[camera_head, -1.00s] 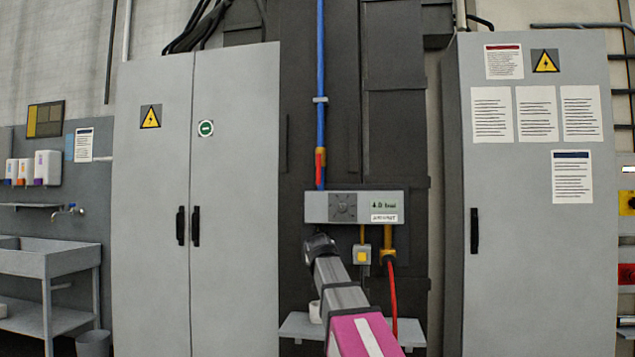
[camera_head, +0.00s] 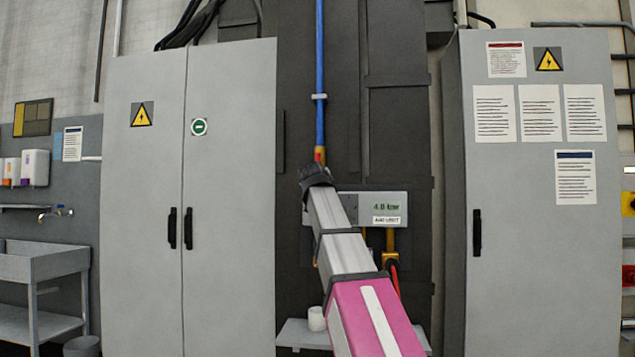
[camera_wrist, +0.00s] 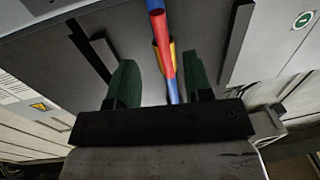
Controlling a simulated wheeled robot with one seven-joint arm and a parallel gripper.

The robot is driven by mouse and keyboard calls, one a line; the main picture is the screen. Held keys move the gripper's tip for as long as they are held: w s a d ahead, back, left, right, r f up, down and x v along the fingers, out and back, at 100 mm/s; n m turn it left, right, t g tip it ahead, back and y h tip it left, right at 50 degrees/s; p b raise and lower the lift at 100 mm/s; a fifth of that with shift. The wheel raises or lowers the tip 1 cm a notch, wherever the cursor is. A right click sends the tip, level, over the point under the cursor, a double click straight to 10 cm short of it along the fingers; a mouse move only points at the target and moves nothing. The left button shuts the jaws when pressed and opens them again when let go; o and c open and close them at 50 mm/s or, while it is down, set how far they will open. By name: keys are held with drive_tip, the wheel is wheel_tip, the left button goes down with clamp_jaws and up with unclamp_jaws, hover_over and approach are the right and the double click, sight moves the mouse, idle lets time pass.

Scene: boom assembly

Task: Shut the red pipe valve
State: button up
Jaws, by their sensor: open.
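The red valve handle (camera_wrist: 165,50) lies along the blue pipe (camera_head: 320,80), roughly in line with it, in the wrist view. The valve's brass body (camera_head: 320,154) shows in the head view just above my gripper (camera_head: 316,174), which hides most of the handle there. In the wrist view my gripper (camera_wrist: 163,65) is open, with one green finger on each side of the handle and pipe. The fingers look apart from the handle. I cannot tell how deep it sits between them.
A grey control box (camera_head: 388,209) with a pressure display is on the dark panel, partly behind my arm. A small shelf (camera_head: 300,335) with a white cup (camera_head: 317,318) is below. Grey cabinets stand left (camera_head: 235,240) and right (camera_head: 540,270).

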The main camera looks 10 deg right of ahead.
drive_tip(key=x, duration=0.9)
drive_tip(key=shift+w, duration=0.25)
drive_tip(key=shift+c, duration=0.3)
clamp_jaws()
